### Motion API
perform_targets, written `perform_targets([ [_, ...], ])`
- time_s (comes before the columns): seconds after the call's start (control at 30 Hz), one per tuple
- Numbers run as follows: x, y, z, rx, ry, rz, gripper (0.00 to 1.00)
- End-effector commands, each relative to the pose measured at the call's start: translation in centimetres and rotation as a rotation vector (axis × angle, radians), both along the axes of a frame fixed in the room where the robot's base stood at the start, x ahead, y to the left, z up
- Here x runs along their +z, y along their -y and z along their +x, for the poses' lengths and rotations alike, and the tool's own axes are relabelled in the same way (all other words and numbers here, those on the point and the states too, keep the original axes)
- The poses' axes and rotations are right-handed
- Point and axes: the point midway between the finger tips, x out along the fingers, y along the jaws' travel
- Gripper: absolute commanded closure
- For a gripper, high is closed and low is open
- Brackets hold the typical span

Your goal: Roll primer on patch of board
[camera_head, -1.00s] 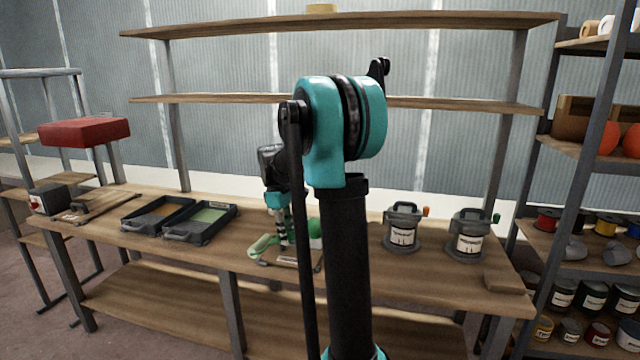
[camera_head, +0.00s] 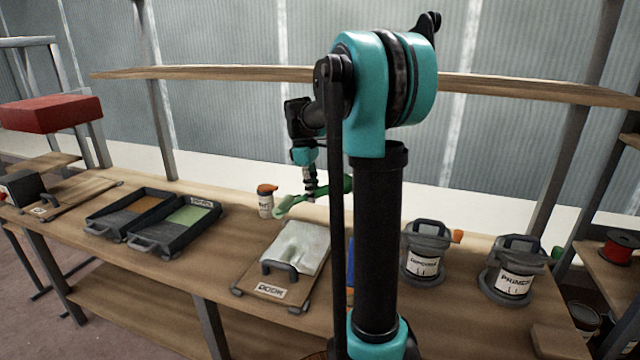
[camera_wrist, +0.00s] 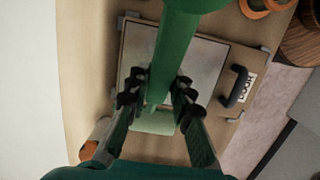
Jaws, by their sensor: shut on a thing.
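My gripper (camera_head: 310,194) is shut on the green roller. It also shows in the wrist view (camera_wrist: 158,98), its black fingers on both sides of the dark green handle (camera_wrist: 172,50). The roller's pale green sleeve (camera_head: 292,206) is past the far edge of the board in the head view, apparently raised; its exact height is unclear. The board (camera_head: 262,290), labelled DOOR, lies flat on the bench with a whitish patch (camera_head: 298,245) and a dark handle (camera_head: 280,267). In the wrist view, the roller covers part of the patch (camera_wrist: 205,62).
Two dark trays stand left, one with brown (camera_head: 142,207) and one with green contents (camera_head: 192,215). A small orange-capped bottle (camera_head: 265,204) is behind the board. A grey pot (camera_head: 425,258) and a PRIMER pot (camera_head: 513,275) stand right. A shelf (camera_head: 220,72) spans above.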

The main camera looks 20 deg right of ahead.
Motion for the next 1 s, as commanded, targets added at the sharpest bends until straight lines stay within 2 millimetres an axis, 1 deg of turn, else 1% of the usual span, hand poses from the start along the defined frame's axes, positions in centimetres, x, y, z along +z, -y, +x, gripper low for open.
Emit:
perform_targets([
  [0.13, -0.3, 0.0, 0.0, 0.003, 0.000, 0.000, 1.00],
  [0.23, -1.0, 0.0, 0.0, 0.002, 0.000, 0.000, 1.00],
  [0.7, -5.7, 0.0, 0.0, 0.002, 0.000, 0.000, 1.00],
  [0.83, -6.5, 0.0, 0.0, 0.002, 0.000, 0.000, 1.00],
  [1.0, -6.9, 0.0, 0.0, 0.002, 0.000, 0.000, 1.00],
])
